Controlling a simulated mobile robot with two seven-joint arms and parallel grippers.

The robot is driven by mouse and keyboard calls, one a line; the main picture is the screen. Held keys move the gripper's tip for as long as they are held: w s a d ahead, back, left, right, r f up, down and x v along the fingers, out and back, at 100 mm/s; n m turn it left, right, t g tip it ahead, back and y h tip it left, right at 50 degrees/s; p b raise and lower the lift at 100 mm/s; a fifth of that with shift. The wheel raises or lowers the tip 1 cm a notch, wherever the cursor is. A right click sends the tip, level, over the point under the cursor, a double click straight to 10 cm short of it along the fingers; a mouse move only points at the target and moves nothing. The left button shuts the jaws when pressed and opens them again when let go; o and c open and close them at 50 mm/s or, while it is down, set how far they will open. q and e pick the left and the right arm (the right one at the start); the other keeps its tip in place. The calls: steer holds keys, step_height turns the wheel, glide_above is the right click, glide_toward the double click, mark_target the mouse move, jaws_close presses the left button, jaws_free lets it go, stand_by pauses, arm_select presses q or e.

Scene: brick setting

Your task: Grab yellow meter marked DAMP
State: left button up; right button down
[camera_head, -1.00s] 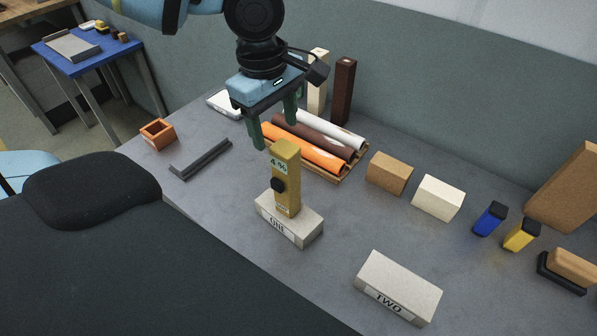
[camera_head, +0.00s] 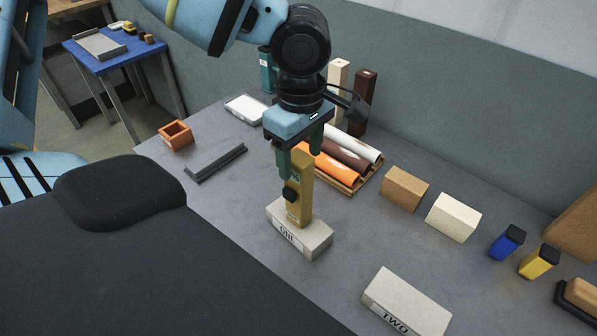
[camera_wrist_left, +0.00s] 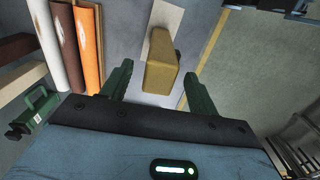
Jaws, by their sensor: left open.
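The yellow meter (camera_head: 299,196) stands upright on a pale brick labelled ONE (camera_head: 318,237). A black knob shows on its side; I cannot read DAMP on it. My left gripper (camera_head: 299,163) points down at the meter's top, with its green fingers open. In the left wrist view the meter (camera_wrist_left: 161,72) shows from above, between and just ahead of the spread fingers (camera_wrist_left: 157,82). I cannot tell whether either finger touches it. My right gripper is not in view.
A tray of coloured rolls (camera_head: 345,162) lies close behind the gripper. A brick labelled TWO (camera_head: 408,300) is at front right. A tan block (camera_head: 404,189) and a cream block (camera_head: 453,217) stand to the right. A dark angle bar (camera_head: 215,163) lies left.

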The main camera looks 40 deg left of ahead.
mark_target(299, 192)
arm_select(q)
step_height(299, 192, down, 4)
steer(key=shift+a, duration=0.15)
jaws_close()
stand_by(0.4)
